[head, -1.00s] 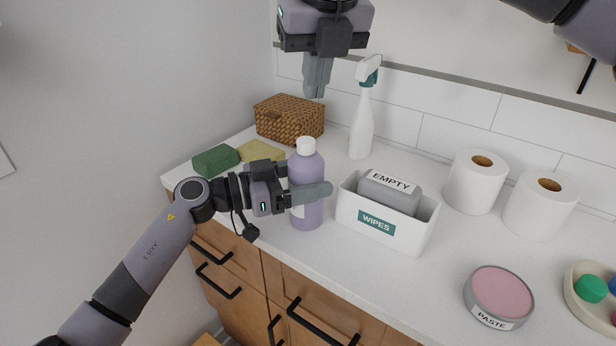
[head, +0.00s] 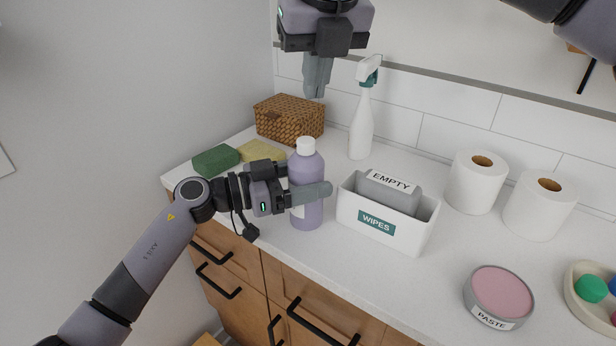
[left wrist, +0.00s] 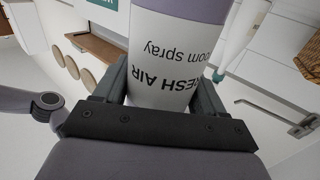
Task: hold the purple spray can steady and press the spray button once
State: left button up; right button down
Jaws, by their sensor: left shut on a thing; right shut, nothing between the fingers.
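The purple spray can (head: 306,168) stands upright on the white counter, with a white top (head: 306,146). My left gripper (head: 312,194) is shut around the can's body from the left, one finger across its front. In the left wrist view the can (left wrist: 172,50) sits between the fingers, its label reading "FRESH AIR" and "room spray" upside down. My right gripper (head: 317,80) is shut and empty. It points down, and in the picture it is above the can's top, apart from it.
A white wipes box (head: 412,238) stands just right of the can. A white trigger spray bottle (head: 361,130) and a wicker basket (head: 289,120) are behind. Green (head: 215,161) and yellow (head: 262,152) sponges lie left. Paper rolls (head: 475,184) and a paste tin (head: 499,296) are right.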

aim_at(312, 141)
dwell(0.7)
jog(key=shift+w+a+r+t+y, duration=0.15)
jog(key=shift+w+r+y, duration=0.35)
jog(key=shift+y, duration=0.65)
jog(key=shift+w+d+r+t+y, duration=0.15)
jog(key=shift+w+y, duration=0.55)
jog(key=shift+y, duration=0.4)
jog(key=shift+w+a+r+t+y, duration=0.1)
jog(key=shift+w+r+y, duration=0.4)
jog(key=shift+y, duration=0.65)
jog(key=shift+w+f, duration=0.1)
jog(key=shift+f, duration=0.1)
jog(key=shift+f, duration=4.4)
jog(key=shift+f, duration=0.15)
jog(key=shift+f, duration=0.25)
